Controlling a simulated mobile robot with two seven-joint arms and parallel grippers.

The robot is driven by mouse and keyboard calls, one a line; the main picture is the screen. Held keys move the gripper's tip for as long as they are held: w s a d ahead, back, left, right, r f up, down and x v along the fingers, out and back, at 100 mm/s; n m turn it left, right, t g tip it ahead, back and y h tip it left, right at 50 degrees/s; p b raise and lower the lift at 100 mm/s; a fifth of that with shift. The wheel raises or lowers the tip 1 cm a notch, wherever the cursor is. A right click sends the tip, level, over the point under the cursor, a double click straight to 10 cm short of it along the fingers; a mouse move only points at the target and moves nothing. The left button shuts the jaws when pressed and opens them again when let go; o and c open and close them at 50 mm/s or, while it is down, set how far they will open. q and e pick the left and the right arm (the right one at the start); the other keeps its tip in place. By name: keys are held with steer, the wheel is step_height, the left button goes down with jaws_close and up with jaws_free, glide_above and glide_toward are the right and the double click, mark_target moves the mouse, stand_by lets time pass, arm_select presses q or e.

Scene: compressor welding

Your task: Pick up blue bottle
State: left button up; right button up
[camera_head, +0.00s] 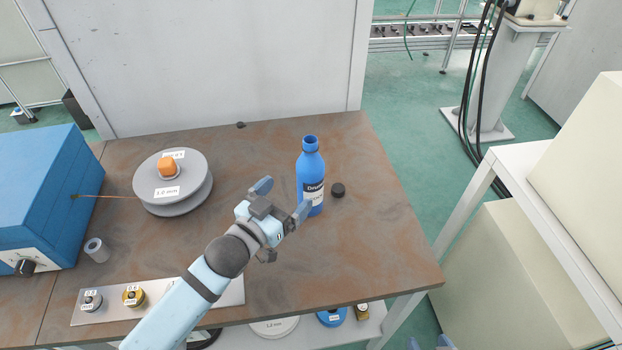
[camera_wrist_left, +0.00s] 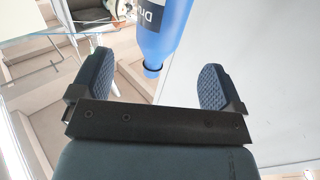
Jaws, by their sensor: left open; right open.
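The blue bottle (camera_head: 311,170) stands upright and uncapped on the brown table, with a dark label on its front. My left gripper (camera_head: 283,198) is open and empty just left of the bottle, one finger near its lower side. In the left wrist view, the bottle (camera_wrist_left: 168,35) appears upside down beyond the gap between the open fingers (camera_wrist_left: 156,70), with its mouth pointing down the picture. Only the tips of my right gripper (camera_head: 430,343) show at the bottom edge of the head view, away from the bottle.
A black cap (camera_head: 338,189) lies right of the bottle. A grey wire spool (camera_head: 172,195) and a blue machine (camera_head: 40,200) stand at the left. A metal plate (camera_head: 110,301) with small labelled parts lies near the front edge. The table's right part (camera_head: 385,240) is clear.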

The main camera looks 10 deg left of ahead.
mark_target(302, 178)
arm_select(q)
steer(key=x, duration=0.3)
steer(key=shift+w, duration=0.1)
steer(key=shift+x, duration=0.9)
steer(key=x, duration=0.4)
steer(key=shift+w+d+f+p, duration=0.1)
steer(key=shift+d+p, duration=0.05)
steer(key=shift+p, duration=0.25)
steer(key=c, duration=1.4)
steer(key=shift+r, duration=0.2)
